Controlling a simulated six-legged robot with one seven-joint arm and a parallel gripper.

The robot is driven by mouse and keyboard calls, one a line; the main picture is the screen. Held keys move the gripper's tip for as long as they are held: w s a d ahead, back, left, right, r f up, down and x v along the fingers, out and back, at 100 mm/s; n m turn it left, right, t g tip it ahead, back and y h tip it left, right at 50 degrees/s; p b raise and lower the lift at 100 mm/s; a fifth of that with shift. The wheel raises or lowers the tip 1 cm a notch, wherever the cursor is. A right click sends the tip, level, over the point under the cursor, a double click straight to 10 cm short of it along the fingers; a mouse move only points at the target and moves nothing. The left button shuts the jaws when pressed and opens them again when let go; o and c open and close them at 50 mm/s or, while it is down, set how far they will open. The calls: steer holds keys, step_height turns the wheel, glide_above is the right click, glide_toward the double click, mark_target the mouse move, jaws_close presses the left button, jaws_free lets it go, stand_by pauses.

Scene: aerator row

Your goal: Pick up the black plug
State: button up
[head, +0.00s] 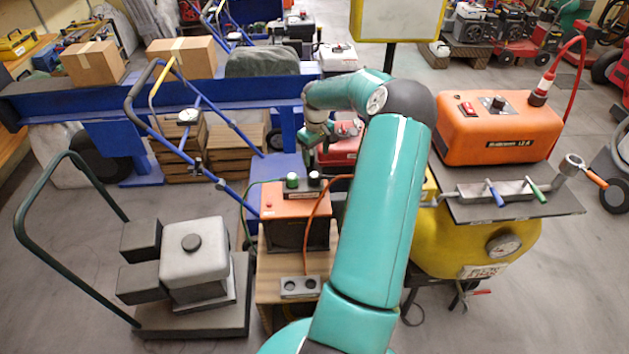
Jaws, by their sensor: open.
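A small black plug (314,178) with a pale base stands on top of the small orange-and-black box (296,203), beside a green-capped plug (292,181). The box is on a wooden stand at the centre. My gripper (315,143) is small in the picture, at the end of the bent teal arm, above and a little behind the black plug. It is apart from the plug and appears empty. The fingertips are too small to see clearly.
A grey socket block (300,287) sits at the stand's front. A cart with a grey engine (194,262) stands left. A blue-handled machine (190,115) is behind. Right, a larger orange unit (498,128) rests on a dark shelf over a yellow tank (470,240).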

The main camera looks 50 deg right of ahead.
mark_target(314, 174)
steer(key=f, duration=1)
steer(key=shift+w+a+f, duration=0.2)
steer(key=shift+w, duration=0.05)
steer(key=c, duration=1.1)
